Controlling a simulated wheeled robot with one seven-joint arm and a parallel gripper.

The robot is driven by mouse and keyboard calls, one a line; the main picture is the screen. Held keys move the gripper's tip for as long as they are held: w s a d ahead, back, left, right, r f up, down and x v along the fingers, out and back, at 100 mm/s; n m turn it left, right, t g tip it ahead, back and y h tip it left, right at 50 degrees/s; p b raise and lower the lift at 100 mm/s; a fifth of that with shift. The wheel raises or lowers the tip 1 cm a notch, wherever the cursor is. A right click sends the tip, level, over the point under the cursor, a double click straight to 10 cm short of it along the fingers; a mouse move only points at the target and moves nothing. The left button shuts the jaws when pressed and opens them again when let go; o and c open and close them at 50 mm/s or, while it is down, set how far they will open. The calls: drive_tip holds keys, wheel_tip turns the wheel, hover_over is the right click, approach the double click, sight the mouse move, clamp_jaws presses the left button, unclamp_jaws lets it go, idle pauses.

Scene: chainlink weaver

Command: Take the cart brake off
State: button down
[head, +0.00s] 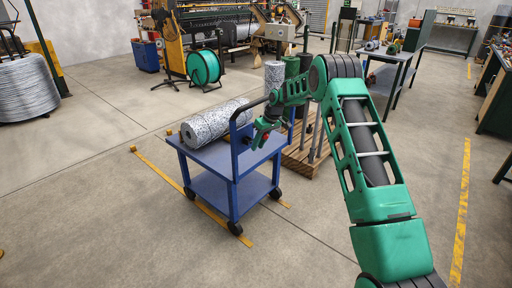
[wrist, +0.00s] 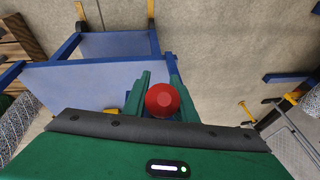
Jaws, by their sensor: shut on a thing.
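The blue cart (head: 215,155) stands on the floor left of centre in the head view, with a roll of wire mesh (head: 212,122) lying on its top shelf. It also shows in the wrist view (wrist: 90,82), where its top fills the upper left. A round red knob (wrist: 162,100) sits between the green fingers of my gripper (wrist: 159,84), which is shut on it. In the head view my gripper (head: 261,138) is at the cart's handle end, beside the blue upright. The knob's lever and the brake's mechanism are hidden.
Yellow floor marks (head: 165,174) edge the cart's spot. A wooden pallet (head: 303,155) with upright mesh rolls stands close behind the handle end. A green reel (head: 204,67) and machinery are at the back. The floor in front of the cart is clear.

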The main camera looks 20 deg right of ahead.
drive_tip(key=c, duration=1.5)
unclamp_jaws()
drive_tip(key=shift+o, duration=0.2)
drive_tip(key=v, duration=1)
drive_tip(key=shift+r, duration=0.35)
drive_tip(key=shift+s+d, duration=0.1)
drive_tip(key=s+d+r+m+h, duration=0.15)
drive_tip(key=s+r, duration=0.25)
drive_tip(key=s, duration=0.5)
drive_tip(key=s+d+r+m+g+h, duration=0.1)
drive_tip(key=s+d+r+m, duration=0.2)
drive_tip(key=s, duration=0.6)
drive_tip(key=s+d+r+m+h, duration=0.1)
drive_tip(key=s+d+r, duration=0.1)
drive_tip(key=s+r, duration=0.6)
drive_tip(key=s+f+m, duration=0.2)
drive_tip(key=s+f, duration=0.1)
drive_tip(key=s, duration=1.4)
drive_tip(key=s+f+m+g, duration=0.1)
drive_tip(key=s+f+m, duration=0.2)
drive_tip(key=s, duration=1.4)
drive_tip(key=shift+s+a+f+g, duration=0.2)
drive_tip(key=shift+s+a+g, duration=0.1)
drive_tip(key=shift+a, duration=0.05)
